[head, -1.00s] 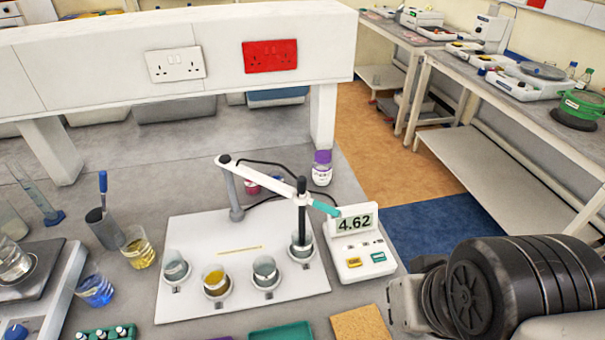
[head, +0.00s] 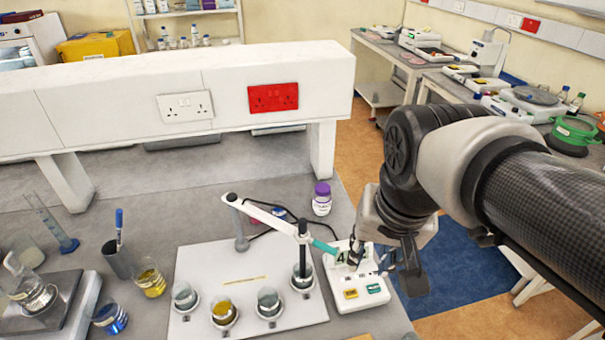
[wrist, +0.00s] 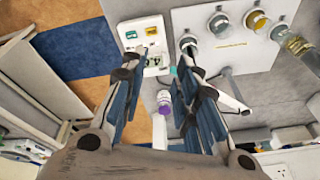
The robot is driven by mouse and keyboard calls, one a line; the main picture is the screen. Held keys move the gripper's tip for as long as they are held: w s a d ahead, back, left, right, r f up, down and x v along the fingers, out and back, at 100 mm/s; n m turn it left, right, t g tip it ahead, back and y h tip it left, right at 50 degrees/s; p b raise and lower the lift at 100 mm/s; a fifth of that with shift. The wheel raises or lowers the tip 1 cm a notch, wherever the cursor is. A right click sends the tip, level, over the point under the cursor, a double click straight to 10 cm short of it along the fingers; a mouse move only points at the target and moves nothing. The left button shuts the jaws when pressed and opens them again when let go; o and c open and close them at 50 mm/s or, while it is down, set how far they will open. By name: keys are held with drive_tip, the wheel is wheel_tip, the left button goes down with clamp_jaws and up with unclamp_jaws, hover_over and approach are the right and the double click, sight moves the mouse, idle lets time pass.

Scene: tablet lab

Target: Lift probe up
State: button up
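The probe (head: 302,238) is a dark upright piece at the end of a white jointed arm (head: 262,214), with its lower end in the rightmost beaker (head: 302,276) on a white board. A teal handle (head: 325,247) sticks out from it to the right, towards the meter (head: 360,289). My gripper (head: 378,262) hangs in front of the meter's display, to the right of the teal handle and apart from it. In the wrist view my gripper (wrist: 168,52) is open with nothing held. A small teal part (wrist: 173,71) shows between its fingers.
More beakers (head: 224,314) stand on the board (head: 235,262) left of the probe. A purple-capped bottle (head: 321,200) stands behind the meter, below a raised white shelf (head: 120,110). Blue and orange floor lies right of the bench.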

drive_tip(key=shift+o, duration=0.4)
drive_tip(key=w+a+r+m+g+p, duration=0.1)
drive_tip(key=w+a+r+m+p, duration=0.1)
drive_tip(key=w+a+r+p, duration=0.3)
drive_tip(key=w+r+p, duration=0.2)
drive_tip(key=w+p, duration=0.1)
drive_tip(key=w, duration=0.1)
drive_tip(key=shift+w+r+g, duration=0.2)
drive_tip(key=shift+w+g, duration=0.1)
drive_tip(key=m+g+p, duration=0.1)
drive_tip(key=m+p, duration=0.1)
drive_tip(key=p, duration=0.4)
hover_over(303, 220)
wheel_tip(303, 220, down, 17)
drive_tip(key=shift+f+b, duration=0.2)
drive_tip(key=shift+b, duration=0.3)
drive_tip(key=shift+c, duration=0.2)
clamp_jaws()
